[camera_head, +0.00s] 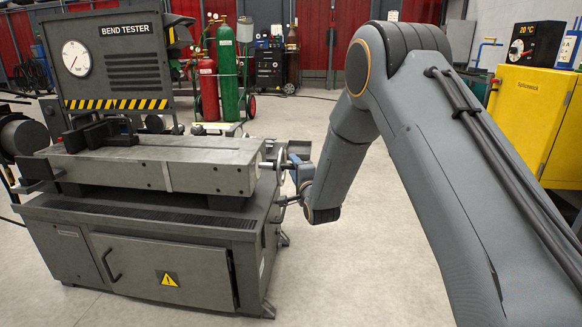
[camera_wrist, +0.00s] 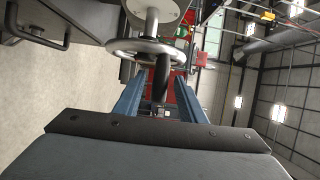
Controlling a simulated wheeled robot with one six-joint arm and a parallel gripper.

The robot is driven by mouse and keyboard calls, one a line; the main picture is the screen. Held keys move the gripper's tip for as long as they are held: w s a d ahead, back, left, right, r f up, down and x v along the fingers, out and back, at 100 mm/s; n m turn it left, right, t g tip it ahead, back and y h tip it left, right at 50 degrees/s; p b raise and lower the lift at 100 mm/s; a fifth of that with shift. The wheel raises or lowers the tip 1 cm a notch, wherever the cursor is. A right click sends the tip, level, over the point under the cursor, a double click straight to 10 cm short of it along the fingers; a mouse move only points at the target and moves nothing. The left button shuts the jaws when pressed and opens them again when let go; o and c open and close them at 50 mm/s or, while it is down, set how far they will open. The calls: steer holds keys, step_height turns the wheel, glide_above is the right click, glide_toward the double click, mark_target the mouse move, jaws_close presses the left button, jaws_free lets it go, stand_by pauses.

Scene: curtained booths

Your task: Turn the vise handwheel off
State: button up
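The vise handwheel (camera_head: 281,163) is a pale metal ring on the right end of the grey bend tester (camera_head: 200,165). My gripper (camera_head: 298,172) is beside it, partly hidden by my own wrist. In the wrist view the handwheel (camera_wrist: 120,46) is a silver ring around a central shaft, just ahead of my gripper (camera_wrist: 158,82). Its two blue fingers are apart. A dark upright handle (camera_wrist: 161,84) shows between them, with visible gaps on both sides. Whether the fingertips touch the wheel rim cannot be told.
The bend tester's cabinet (camera_head: 165,270) stands below the vise. A yellow cabinet (camera_head: 530,115) is at the right. Red (camera_head: 208,90) and green (camera_head: 228,75) gas cylinders stand behind. The floor in front and to the right of the tester is clear.

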steer(key=shift+b+x, duration=0.5)
steer(key=shift+x, duration=1.55)
steer(key=shift+f, duration=0.1)
jaws_close()
